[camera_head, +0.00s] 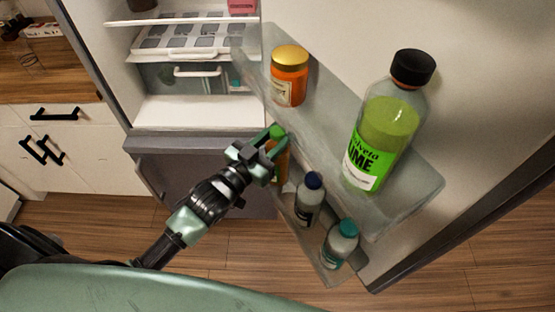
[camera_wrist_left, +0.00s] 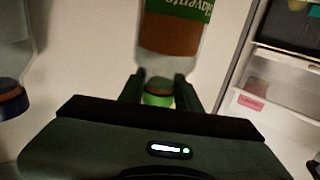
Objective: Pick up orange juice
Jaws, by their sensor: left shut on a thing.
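The orange juice is a bottle with orange contents (camera_head: 281,165) and a green cap, in the lower rack of the open fridge door. My left gripper (camera_head: 272,143) is at its upper end, below the cap, and covers part of it. In the left wrist view the bottle (camera_wrist_left: 172,35) appears upside down, with a green and white label. There the left gripper's fingers (camera_wrist_left: 158,88) stand on either side of its neck, shut on it. The bottle's base is hidden. My right gripper is not in view.
In the same rack stand a dark-blue-capped bottle (camera_head: 309,200) and a teal-capped bottle (camera_head: 341,245). The door shelf above (camera_head: 330,135) holds an orange jar (camera_head: 289,77) and a large lime bottle (camera_head: 385,130). Fridge shelves (camera_head: 185,110) are behind; the wooden floor (camera_head: 230,265) is clear.

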